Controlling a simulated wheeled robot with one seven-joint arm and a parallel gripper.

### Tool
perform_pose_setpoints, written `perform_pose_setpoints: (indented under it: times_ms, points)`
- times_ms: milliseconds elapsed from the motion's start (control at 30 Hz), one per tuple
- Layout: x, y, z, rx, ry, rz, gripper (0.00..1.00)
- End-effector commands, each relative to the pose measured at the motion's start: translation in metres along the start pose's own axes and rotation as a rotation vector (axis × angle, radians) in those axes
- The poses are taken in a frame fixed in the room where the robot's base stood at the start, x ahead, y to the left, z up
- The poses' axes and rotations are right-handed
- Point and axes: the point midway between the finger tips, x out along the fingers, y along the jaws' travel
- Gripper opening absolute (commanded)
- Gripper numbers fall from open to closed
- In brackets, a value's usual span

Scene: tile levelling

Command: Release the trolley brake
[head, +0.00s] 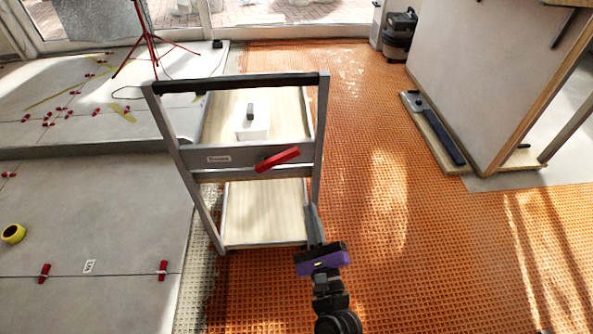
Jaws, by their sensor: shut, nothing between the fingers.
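The trolley (190,160) stands upright in the middle of the head view, with a grey frame, a black push bar and two pale wooden shelves. A red lever (278,158), which looks like the brake lever, sits on the right part of its grey crossbar and slopes up to the right. My gripper (311,209), with a purple body, is shut and empty. In the picture it is below and right of the lever, by the trolley's lower right upright and apart from the lever. The trolley's wheels are mostly hidden.
A white box (252,123) with a grey handle is on the upper shelf. Grey tiles (90,225) with red clips and yellow tape (13,233) lie left. Orange matting (440,260) is open on the right, before a pale panel (490,70). A red tripod (149,40) stands behind.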

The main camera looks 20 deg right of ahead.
Motion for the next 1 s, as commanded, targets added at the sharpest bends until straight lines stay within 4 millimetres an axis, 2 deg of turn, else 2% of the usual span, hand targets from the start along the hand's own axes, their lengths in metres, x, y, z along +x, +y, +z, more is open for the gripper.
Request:
perform_pose_setpoints:
  times_ms: [333,467,667,1000]
  points:
    - [0.0,0.0,0.0,0.009,0.0,0.001,0.0]
    - [0.006,0.0,0.0,0.008,-0.001,0.001,0.0]
    - [0.035,-0.001,0.001,0.009,-0.002,-0.002,0.0]
    - [0.102,0.0,0.001,0.008,-0.002,0.0,0.0]
